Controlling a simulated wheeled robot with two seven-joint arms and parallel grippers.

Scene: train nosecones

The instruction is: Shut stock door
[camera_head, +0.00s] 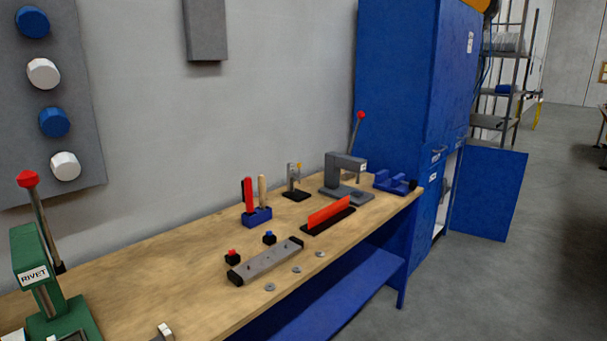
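The tall blue cabinet (395,85) stands against the wall at the far end of the bench. Its lower door, which looks like the stock door (492,194), is swung wide open to the right, its blue face turned to me. A narrow strip of the lit cabinet inside shows between the cabinet front and this door; most of the inside is hidden. The upper cabinet doors look shut. Neither of my grippers can be made out in the head view.
A wooden bench (150,270) with a blue lower shelf runs along the wall. It bears a green rivet press (42,280), a grey press (345,180), a red-topped fixture (328,215) and small tools. Clear grey floor (465,290) lies before the open door; shelving (500,90) stands behind it.

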